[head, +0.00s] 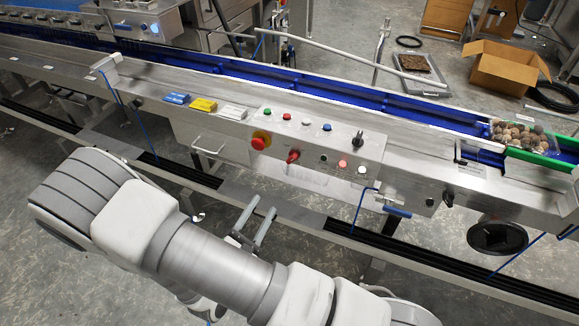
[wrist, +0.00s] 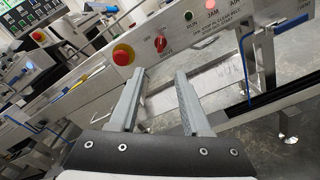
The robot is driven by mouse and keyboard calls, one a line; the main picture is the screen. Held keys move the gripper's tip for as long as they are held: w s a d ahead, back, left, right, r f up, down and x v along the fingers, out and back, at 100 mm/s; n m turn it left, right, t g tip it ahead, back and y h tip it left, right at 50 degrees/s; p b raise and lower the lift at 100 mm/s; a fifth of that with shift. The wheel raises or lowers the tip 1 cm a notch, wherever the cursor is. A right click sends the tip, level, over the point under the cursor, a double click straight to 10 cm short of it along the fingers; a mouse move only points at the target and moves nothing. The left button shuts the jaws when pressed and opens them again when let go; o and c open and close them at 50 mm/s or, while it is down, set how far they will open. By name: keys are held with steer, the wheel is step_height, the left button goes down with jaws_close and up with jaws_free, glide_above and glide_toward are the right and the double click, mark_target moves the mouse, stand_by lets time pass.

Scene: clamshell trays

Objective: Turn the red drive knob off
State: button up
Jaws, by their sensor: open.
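The red drive knob (head: 293,157) sits on the slanted front face of the steel control panel (head: 335,143), right of the big red emergency button (head: 261,141) with its yellow collar. In the wrist view the knob (wrist: 161,43) is beyond my fingertips, upper middle, with the emergency button (wrist: 123,54) to its left. My gripper (head: 257,222) is open and empty, below and in front of the panel in the head view. In the wrist view its two grey fingers (wrist: 158,75) point toward the panel, apart from the knob.
Green, red, white and blue buttons (head: 327,127) and a black selector (head: 357,140) are on the panel top. Lit lamps (head: 342,163) are right of the knob. A blue conveyor (head: 330,91) runs behind. A metal handle (head: 208,147) protrudes left; a cable (head: 360,212) hangs right.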

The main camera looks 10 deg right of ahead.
mark_target(290, 161)
steer(key=b+x, duration=0.2)
steer(key=x, duration=1.5)
jaws_close()
